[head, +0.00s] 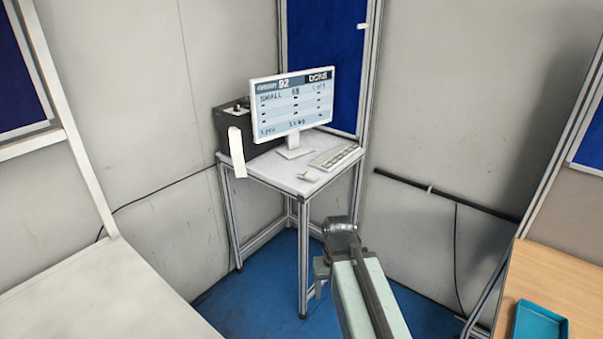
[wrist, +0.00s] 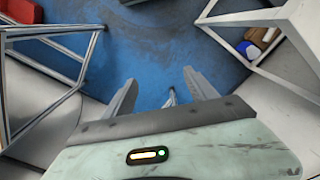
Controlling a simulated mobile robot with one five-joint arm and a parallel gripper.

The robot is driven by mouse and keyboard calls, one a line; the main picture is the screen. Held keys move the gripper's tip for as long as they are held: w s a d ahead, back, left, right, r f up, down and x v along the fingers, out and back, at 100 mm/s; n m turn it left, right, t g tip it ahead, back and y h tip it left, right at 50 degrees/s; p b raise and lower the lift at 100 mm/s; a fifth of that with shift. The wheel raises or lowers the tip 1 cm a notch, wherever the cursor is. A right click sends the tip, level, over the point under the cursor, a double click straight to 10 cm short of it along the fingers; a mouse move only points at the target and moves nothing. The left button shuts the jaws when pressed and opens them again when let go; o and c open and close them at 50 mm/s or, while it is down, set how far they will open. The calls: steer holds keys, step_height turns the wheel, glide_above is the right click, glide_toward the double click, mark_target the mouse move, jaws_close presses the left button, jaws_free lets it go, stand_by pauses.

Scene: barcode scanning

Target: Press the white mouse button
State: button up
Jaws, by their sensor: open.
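The small white mouse (head: 309,176) lies on the white top of a small metal-framed table (head: 268,178), near its front right side, in the head view. It is in front of the keyboard (head: 334,157). My arm reaches up from the bottom of the head view and ends low, in front of the table and below the mouse. My gripper (wrist: 160,78) shows in the wrist view with its two fingers apart and nothing between them. It points toward the blue floor (wrist: 150,55). The mouse is not visible in the wrist view.
A monitor (head: 292,103) stands behind the mouse. A black printer (head: 233,127) with a hanging white paper strip (head: 237,152) is at the table's left. A wooden table with a teal tray (head: 540,324) is at lower right. In the wrist view, metal frames stand on both sides.

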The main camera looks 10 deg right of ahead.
jaws_close()
steer(key=shift+d, duration=0.15)
stand_by(1.4)
